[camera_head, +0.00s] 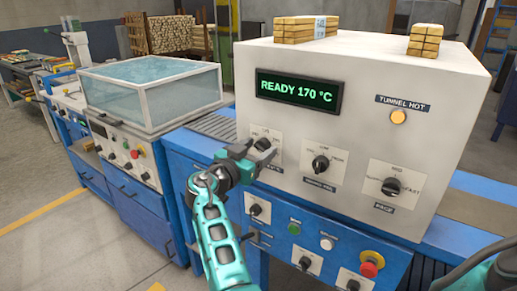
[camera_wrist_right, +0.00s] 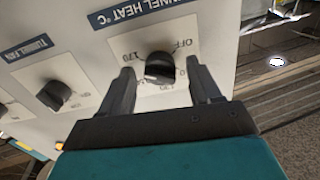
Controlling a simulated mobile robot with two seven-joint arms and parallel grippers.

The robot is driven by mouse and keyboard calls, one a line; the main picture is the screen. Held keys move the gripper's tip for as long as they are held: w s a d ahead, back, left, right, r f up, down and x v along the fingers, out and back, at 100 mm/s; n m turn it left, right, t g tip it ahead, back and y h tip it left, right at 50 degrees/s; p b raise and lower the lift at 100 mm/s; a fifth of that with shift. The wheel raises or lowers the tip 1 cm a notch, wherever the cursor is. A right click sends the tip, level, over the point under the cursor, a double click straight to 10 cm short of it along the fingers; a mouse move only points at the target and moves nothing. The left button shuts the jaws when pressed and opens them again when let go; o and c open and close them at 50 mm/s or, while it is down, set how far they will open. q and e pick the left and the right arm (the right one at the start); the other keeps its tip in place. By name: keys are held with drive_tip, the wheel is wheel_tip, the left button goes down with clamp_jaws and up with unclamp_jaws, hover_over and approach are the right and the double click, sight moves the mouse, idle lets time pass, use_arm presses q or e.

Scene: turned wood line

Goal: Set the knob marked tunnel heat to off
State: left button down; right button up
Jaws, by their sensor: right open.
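The tunnel heat knob (camera_head: 262,144) is a black dial on a white scale plate at the left of the machine's white front. In the right wrist view this knob (camera_wrist_right: 160,66) appears under an upside-down "TUNNEL HEAT °C" label, with OFF and 170 marks around it. Its exact pointer setting is hard to read. My right gripper (camera_head: 243,153) is at the knob and partly covers its plate and label. In the wrist view the open fingers (camera_wrist_right: 162,82) stand on either side of the knob, with gaps visible. My left gripper is not in view.
The display (camera_head: 298,91) reads READY 170 °C, and the tunnel hot lamp (camera_head: 399,117) glows amber. The fan knob (camera_head: 320,163) and pace knob (camera_head: 391,186) are to the right. A red emergency button (camera_head: 369,267) and further controls are below. A glass-covered machine (camera_head: 155,95) stands left.

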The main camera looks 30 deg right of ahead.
drive_tip(key=c, duration=1)
drive_tip(key=shift+c, duration=0.2)
drive_tip(key=shift+n, duration=0.3)
